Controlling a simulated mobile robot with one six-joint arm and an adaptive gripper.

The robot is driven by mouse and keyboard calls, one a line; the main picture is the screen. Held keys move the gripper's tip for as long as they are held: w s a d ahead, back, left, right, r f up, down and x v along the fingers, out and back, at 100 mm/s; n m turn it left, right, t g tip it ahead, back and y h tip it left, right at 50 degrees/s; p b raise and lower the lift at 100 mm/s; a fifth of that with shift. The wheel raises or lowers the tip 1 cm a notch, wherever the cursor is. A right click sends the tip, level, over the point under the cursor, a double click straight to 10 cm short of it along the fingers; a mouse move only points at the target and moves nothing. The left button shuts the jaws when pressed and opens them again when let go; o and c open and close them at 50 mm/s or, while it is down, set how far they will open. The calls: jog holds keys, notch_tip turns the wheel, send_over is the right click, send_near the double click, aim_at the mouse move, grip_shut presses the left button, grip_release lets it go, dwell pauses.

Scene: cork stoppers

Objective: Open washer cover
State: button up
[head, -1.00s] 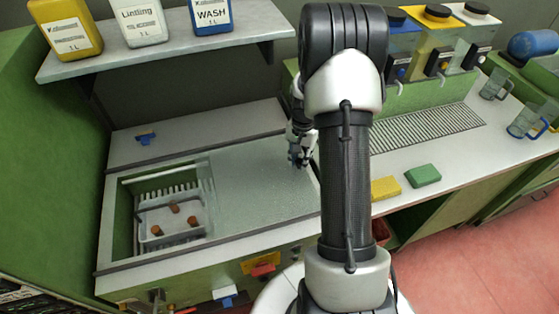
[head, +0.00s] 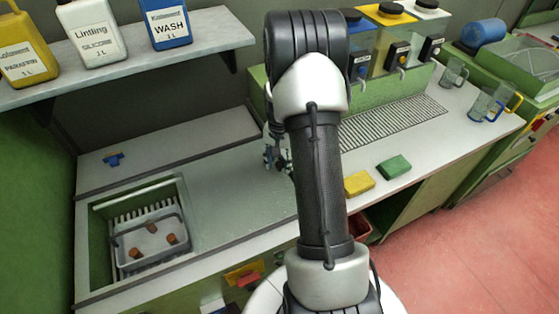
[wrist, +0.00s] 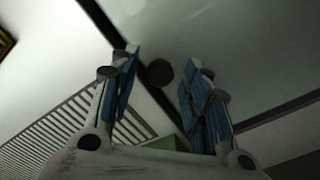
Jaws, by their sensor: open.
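The washer is a recessed tank (head: 100,225) at the left of the counter, with a ribbed floor. A wire-handled tray (head: 128,262) holding three brown corks (head: 150,228) shows inside it. A flat, grey, frosted panel (head: 225,190) lies to the right of the tank; I cannot tell whether it is the cover. My gripper (head: 277,160) is above the panel's right part, partly hidden by my arm. In the wrist view my gripper (wrist: 160,95) is open, its blue-padded fingers apart. A dark round knob (wrist: 159,72) shows between the fingertips; contact cannot be told.
A yellow sponge (head: 359,183) and a green sponge (head: 394,167) lie to the right of my arm. Dispensers (head: 385,50) stand behind a grooved drain area (head: 395,125). Glass mugs (head: 490,105) stand far right. A bottle shelf (head: 120,65) overhangs the back left.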

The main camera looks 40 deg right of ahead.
notch_tip(320, 180, up, 12)
dwell(0.7)
dwell(0.4)
jog(key=s+a+r+n+t, duration=0.1)
jog(key=s+a+r+n, duration=0.15)
jog(key=a+r, duration=0.5)
jog(key=s+a+r+n+t, duration=0.1)
jog(key=s+a+r+n, duration=0.15)
jog(key=a+r, duration=0.5)
jog(key=s+a+n+t, duration=0.2)
jog(key=s+a+n, duration=0.5)
jog(key=s+a, duration=0.6)
jog(key=shift+s+a+r+n+t, duration=0.3)
jog(key=shift+s+a, duration=0.05)
jog(key=shift+s, duration=0.25)
